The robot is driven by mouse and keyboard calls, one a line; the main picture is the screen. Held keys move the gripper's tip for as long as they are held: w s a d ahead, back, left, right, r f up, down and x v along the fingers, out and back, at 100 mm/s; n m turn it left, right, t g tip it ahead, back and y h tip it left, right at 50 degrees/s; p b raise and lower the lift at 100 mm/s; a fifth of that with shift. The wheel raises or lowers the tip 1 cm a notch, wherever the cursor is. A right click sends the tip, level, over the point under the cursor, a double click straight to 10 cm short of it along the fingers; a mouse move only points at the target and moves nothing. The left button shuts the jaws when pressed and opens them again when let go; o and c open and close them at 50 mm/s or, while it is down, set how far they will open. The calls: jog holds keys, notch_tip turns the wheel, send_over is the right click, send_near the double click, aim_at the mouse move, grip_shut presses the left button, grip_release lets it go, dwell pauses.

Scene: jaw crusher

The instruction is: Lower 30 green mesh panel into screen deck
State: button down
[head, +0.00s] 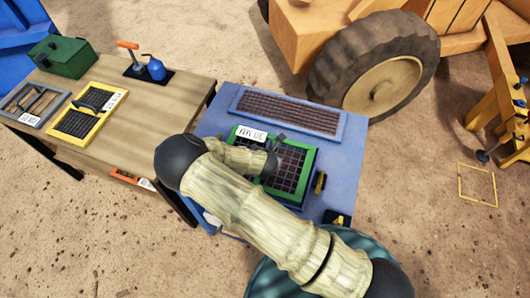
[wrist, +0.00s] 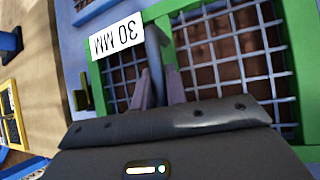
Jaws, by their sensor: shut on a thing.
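The green mesh panel (head: 311,165) has a dark grid and a white label reading 30 MM (head: 252,133). It lies over the blue screen deck (head: 346,165) in the head view. In the wrist view the green frame (wrist: 168,52) shows with the label beside the grip. My gripper (wrist: 160,82) is shut on the panel's upright grey handle (wrist: 155,50) at its middle bar. My arm hides the panel's near left part in the head view. I cannot tell whether the panel is seated in the deck or slightly above it.
A long brown mesh (head: 290,112) fills the deck's far side. A yellow clamp (head: 319,184) stands at the panel's right. A large wheel (head: 374,65) stands behind.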

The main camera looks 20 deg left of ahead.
jog(key=shift+w+f+b, duration=0.1)
jog(key=shift+f+b, duration=0.6)
jog(key=shift+f, duration=0.3)
jog(key=c, duration=1.3)
grip_release()
jog(key=shift+f, duration=0.15)
jog(key=shift+s, duration=0.2)
jog(key=b+v, duration=0.2)
jog(key=v, duration=1.5)
jog(key=shift+d+r, duration=0.1)
jog(key=shift+r, duration=0.15)
